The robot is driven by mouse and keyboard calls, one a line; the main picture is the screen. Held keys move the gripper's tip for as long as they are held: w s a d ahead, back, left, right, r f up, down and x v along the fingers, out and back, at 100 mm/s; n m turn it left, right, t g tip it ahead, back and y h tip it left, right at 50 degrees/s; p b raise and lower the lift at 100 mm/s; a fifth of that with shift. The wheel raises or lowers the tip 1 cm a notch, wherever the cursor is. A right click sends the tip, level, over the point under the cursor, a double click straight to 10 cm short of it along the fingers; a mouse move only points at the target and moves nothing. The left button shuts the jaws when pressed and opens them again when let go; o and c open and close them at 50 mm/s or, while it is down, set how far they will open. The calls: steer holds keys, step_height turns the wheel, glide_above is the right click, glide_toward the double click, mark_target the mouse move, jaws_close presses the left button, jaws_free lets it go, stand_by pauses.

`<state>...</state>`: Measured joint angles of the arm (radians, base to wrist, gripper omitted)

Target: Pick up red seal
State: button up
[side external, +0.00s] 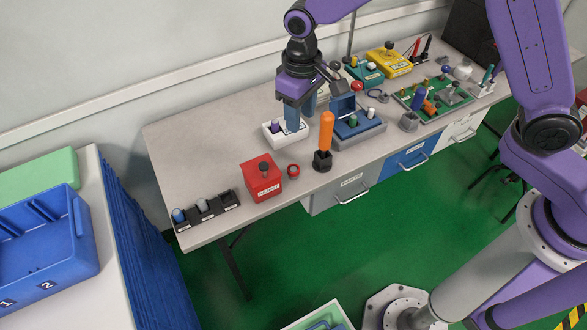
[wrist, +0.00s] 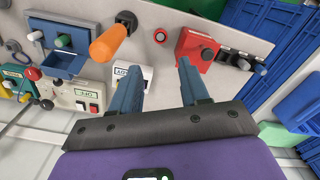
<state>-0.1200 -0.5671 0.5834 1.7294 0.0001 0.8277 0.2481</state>
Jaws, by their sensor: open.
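The red seal (side external: 293,171) is a small red ring with a dark centre, lying flat on the table between a red box and an orange-handled tool. It also shows in the wrist view (wrist: 160,36), beyond and between my fingertips. My gripper (side external: 301,117) is open, with blue fingers, above or beside a white tray behind the seal. It is apart from the seal. In the wrist view, nothing is between the fingers of my gripper (wrist: 156,76) except table and a part of the white tray behind them.
The upright orange handle (side external: 327,130) stands close right of the seal, the red reject box (side external: 262,180) close left. The white tray (side external: 285,138) and a blue-grey tester (side external: 359,127) lie near my gripper. A dark vial rack (side external: 206,210) is at the table's left end.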

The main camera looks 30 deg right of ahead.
steer(key=w+f, duration=0.1)
glide_above(292, 168)
steer(key=shift+m, duration=0.3)
steer(key=f, duration=1.2)
steer(key=shift+s+f, duration=0.15)
steer(key=shift+s, duration=0.25)
steer(key=shift+w+f, duration=0.2)
steer(key=shift+f, duration=1.15)
steer(key=shift+w+f, duration=0.15)
steer(key=shift+f, duration=1.2)
steer(key=c, duration=0.8)
